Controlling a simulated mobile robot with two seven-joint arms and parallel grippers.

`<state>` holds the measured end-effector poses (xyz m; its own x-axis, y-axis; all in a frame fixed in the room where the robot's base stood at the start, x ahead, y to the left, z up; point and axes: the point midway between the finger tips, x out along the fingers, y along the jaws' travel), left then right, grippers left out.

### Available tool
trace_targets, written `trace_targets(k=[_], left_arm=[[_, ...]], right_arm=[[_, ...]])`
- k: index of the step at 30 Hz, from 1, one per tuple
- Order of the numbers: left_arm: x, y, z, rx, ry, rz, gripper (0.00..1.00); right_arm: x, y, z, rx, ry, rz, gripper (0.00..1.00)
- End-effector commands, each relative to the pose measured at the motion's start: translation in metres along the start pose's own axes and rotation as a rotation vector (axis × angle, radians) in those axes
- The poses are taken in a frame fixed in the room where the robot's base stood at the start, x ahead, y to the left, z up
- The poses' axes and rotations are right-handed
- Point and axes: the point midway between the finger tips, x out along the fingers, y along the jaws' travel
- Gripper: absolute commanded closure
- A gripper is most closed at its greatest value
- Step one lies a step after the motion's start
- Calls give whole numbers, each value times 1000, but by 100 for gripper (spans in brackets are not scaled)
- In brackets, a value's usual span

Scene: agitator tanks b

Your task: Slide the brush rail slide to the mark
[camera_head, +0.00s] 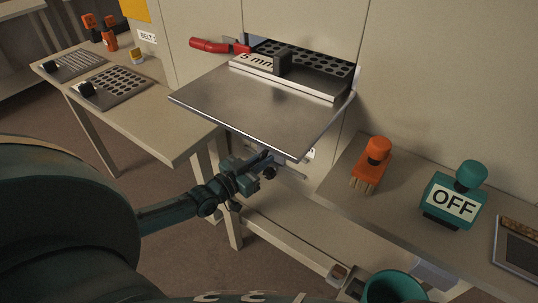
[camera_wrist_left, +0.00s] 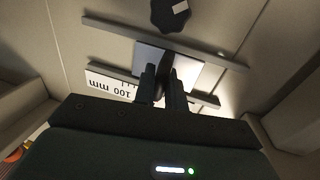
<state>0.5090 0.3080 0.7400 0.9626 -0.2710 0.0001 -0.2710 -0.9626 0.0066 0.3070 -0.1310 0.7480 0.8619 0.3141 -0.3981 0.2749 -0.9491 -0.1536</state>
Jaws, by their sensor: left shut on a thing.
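In the left wrist view, the brush rail slide (camera_wrist_left: 190,72) is a pale plate between two parallel grey rail bars (camera_wrist_left: 118,30). My left gripper (camera_wrist_left: 164,78) is shut on the slide's dark upright handle, with one finger on each side. A white scale label (camera_wrist_left: 104,84) reading "100 mm" lies along the rail beside the fingers; I cannot make out the mark. In the head view, my left gripper (camera_head: 266,162) reaches under the front edge of the metal tray, which hides most of the rail. My right gripper is not in view.
The metal tray (camera_head: 262,108) juts out just above my left gripper. An orange brush (camera_head: 370,165) and a teal box marked OFF (camera_head: 452,200) stand on the right bench. A dark knob (camera_wrist_left: 172,14) sits beyond the rail. A left table (camera_head: 150,125) holds perforated plates.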

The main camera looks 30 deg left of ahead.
Motion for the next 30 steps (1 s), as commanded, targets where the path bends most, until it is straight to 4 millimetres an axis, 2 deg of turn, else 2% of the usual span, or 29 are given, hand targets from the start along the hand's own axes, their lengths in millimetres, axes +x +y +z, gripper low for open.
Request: trace_targets(k=[30], left_arm=[[5,28,1,-2,-2,1,100]], right_arm=[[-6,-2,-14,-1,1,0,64]])
